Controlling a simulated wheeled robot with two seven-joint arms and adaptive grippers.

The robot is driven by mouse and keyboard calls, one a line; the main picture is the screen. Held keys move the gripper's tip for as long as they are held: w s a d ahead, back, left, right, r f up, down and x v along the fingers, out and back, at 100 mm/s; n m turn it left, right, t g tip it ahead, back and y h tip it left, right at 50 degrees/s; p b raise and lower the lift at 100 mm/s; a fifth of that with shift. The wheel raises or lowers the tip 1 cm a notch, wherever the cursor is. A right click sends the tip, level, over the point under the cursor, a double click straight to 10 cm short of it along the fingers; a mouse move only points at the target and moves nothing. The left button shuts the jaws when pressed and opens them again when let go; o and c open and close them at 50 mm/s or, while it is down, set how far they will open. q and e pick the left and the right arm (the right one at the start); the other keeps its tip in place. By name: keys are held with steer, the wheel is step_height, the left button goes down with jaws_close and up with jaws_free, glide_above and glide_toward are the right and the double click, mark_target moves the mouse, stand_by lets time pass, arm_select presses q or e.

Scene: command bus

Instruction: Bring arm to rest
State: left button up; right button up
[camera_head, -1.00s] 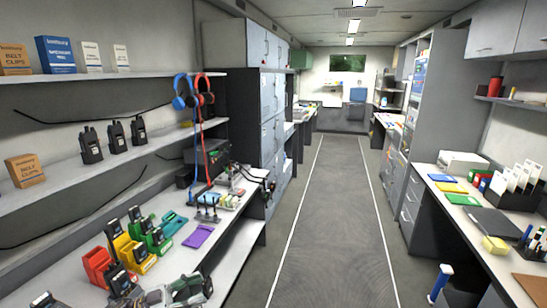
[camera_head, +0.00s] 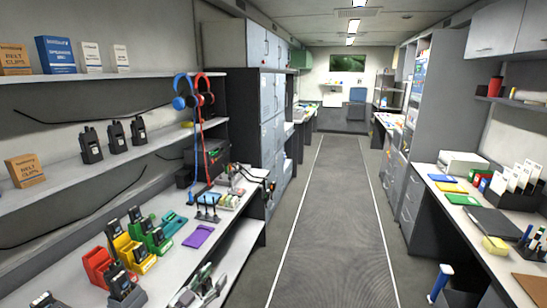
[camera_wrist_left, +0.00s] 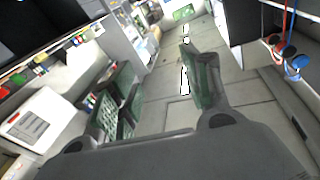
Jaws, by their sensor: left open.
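My left gripper (camera_head: 210,282) shows at the bottom of the head view, by the front edge of the left counter (camera_head: 232,250). In the left wrist view its two greenish finger pads (camera_wrist_left: 162,82) stand wide apart with nothing between them. Most of the left arm is out of the head view. My right gripper is not in view.
Red, yellow and green holders (camera_head: 128,250) with radios stand on the left counter, near a purple pad (camera_head: 199,237). Blue and red headsets (camera_head: 181,101) hang above. The aisle floor (camera_head: 325,230) is clear. A right-hand desk (camera_head: 470,220) holds stationery.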

arm_select(q)
steer(key=s+a+f+n+g+y, duration=0.3)
steer(key=s+f+n+g+y, duration=0.35)
steer(key=s+y, duration=0.35)
steer(key=s+f+g+h, duration=0.1)
steer(key=s+g, duration=0.6)
steer(key=s, duration=1.1)
step_height(320, 180, down, 33)
steer(key=s, duration=0.3)
steer(key=s+a+f+g, duration=0.1)
steer(key=s+a+f, duration=0.1)
steer(key=s+f, duration=0.8)
steer(key=s+a+f+m+g, duration=0.1)
steer(key=s+a+f, duration=0.1)
steer(key=s+f, duration=0.8)
steer(key=shift+s+a, duration=0.4)
steer(key=shift+s, duration=0.55)
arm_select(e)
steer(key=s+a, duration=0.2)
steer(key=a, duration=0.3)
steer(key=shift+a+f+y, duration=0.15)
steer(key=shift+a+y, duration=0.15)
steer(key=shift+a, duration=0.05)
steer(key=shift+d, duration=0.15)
